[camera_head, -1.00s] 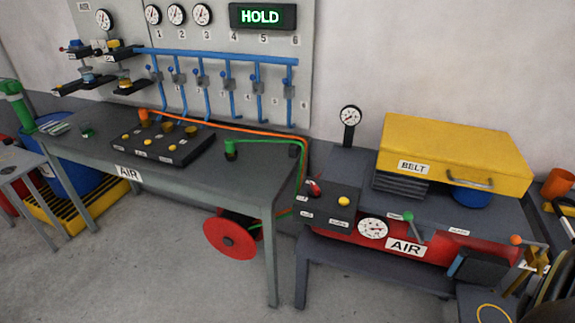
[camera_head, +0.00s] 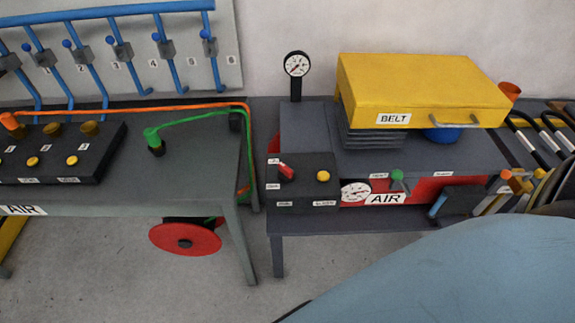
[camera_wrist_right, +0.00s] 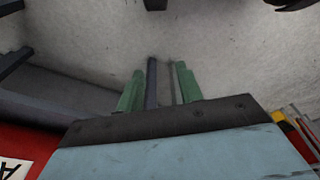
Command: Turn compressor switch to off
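The compressor (camera_head: 435,190) is a red tank under a dark grey top, labelled AIR, in the head view. A dark control box (camera_head: 304,192) sits at its left end. On the box is a small red switch lever (camera_head: 286,171), tilted to the upper left; its tiny labels are unreadable. A yellow button (camera_head: 323,176) is to its right. In the right wrist view my right gripper (camera_wrist_right: 158,88) has its two green fingers apart, over floor and a dark post that seems to be beyond them. It is not at the switch. My left gripper is in no current view.
A yellow BELT cover (camera_head: 420,88) and a gauge on a post (camera_head: 297,65) rise behind the box. A green-handled valve (camera_head: 397,177) stands to its right. The grey AIR table (camera_head: 190,180) with hoses is at left. My pale blue arm fills the lower right.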

